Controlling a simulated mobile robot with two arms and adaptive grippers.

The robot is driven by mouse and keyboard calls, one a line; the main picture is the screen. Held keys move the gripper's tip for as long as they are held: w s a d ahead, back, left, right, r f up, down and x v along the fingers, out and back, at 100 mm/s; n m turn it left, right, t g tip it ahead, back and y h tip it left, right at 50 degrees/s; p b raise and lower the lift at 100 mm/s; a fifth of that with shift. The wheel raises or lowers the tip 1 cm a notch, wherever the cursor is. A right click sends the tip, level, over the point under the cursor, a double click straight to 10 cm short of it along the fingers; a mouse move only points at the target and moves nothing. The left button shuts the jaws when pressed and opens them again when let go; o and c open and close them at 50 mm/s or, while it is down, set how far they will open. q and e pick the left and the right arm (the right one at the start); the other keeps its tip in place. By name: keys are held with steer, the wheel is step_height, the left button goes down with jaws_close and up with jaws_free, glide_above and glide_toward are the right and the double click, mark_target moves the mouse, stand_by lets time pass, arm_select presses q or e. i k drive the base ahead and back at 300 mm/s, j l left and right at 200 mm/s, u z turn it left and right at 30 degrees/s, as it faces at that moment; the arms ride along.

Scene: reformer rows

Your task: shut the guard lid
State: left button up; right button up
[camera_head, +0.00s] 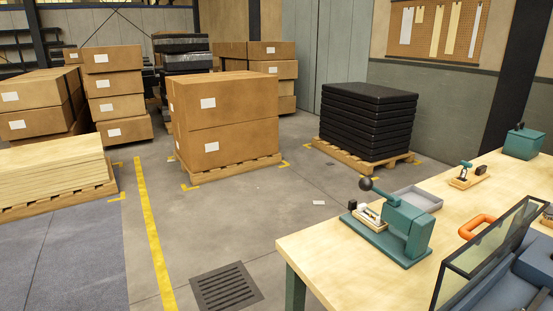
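A clear panel in a dark frame, which looks like the guard lid (488,246), stands raised and tilted at the lower right. It is beside a blue-grey machine (518,284) on the wooden-topped bench (330,243). The machine is cut off by the right and bottom picture edges, so the lid's hinge and full opening are not clear. Neither of my grippers shows in the head view.
A green press (405,228) with a dark ball handle stands at the bench's left part.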

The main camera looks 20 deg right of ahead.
mark_target(464, 230)
steer(key=i+z, duration=0.2)
steer(key=z, duration=0.25)
steer(key=i+j+z, duration=0.15)
steer(key=z, duration=0.3)
steer(key=i+j+z, duration=0.2)
steer(key=z, duration=0.25)
steer(key=i+j+z, duration=0.15)
steer(key=z, duration=0.3)
steer(key=i+j+z, duration=0.1)
steer(key=j+z, duration=0.35)
steer(key=i+j+z, duration=0.15)
steer(key=j+z, duration=0.25)
steer(key=i+j+z, duration=0.1)
steer(key=z, duration=0.35)
steer(key=j, duration=0.1)
